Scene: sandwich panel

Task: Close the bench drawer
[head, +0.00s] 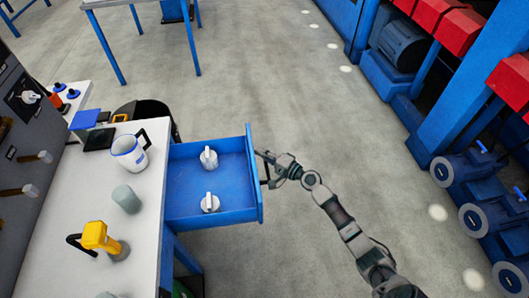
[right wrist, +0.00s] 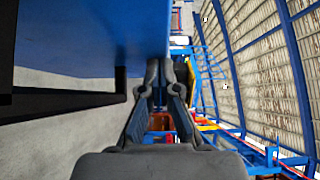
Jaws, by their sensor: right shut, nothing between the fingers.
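The blue bench drawer (head: 190,215) is pulled out from the right side of the white-topped bench (head: 82,250). Two pale knob-like items (head: 209,158) lie inside it. My right gripper (head: 262,155) is shut and empty at the outer face of the drawer front (head: 254,190), close to its dark handle (head: 265,172). In the right wrist view the shut fingers (right wrist: 167,75) sit beside the blue drawer front (right wrist: 90,35), with the dark handle (right wrist: 70,101) to their left. I cannot tell whether they touch it. My left gripper is not in view.
A dark bin (head: 150,112) stands behind the drawer. Blue and red machines (head: 405,45) line the right side. The floor between is clear.

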